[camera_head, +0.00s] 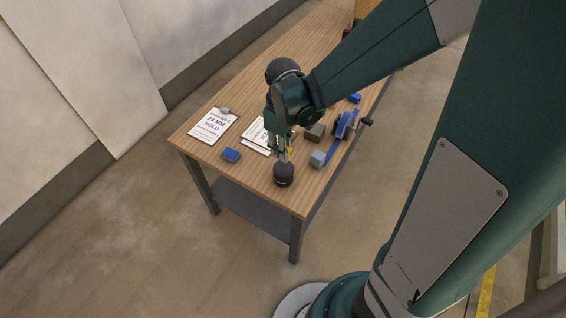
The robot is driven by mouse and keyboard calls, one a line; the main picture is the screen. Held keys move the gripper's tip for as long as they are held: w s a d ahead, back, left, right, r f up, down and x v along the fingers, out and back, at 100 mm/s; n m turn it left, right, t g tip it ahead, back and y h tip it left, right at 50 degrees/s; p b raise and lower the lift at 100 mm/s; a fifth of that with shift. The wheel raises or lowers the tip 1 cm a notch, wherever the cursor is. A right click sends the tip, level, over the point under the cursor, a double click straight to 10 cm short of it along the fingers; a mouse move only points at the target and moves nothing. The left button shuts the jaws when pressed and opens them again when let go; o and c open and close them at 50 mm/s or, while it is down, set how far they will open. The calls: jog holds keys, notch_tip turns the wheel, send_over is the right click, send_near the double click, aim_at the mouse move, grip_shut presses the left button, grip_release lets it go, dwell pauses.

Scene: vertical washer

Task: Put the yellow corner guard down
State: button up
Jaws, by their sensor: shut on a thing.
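My gripper (283,154) points down over the near part of the wooden table (190,142). A small patch of the yellow corner guard (290,151) shows at its fingertips, and the fingers are shut on it. Most of the guard is hidden by the fingers. I cannot tell whether it touches the tabletop. A dark rounded object (284,175) is just below the fingertips in the picture, close to the table's near edge.
A grey cube (318,159), a brown block (315,132) and a blue tool (346,125) stand to the right. Some bare wood shows near the front left edge.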

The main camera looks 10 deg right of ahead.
aim_at(283, 168)
jog(key=shift+f, duration=1.75)
jog(key=shift+f+b, duration=0.35)
jog(key=shift+f, duration=1.7)
jog(key=shift+f, duration=0.2)
jog(key=o, duration=0.7)
jog(key=shift+r, duration=0.25)
jog(key=shift+r+p, duration=0.6)
jog(key=shift+r, duration=5.35)
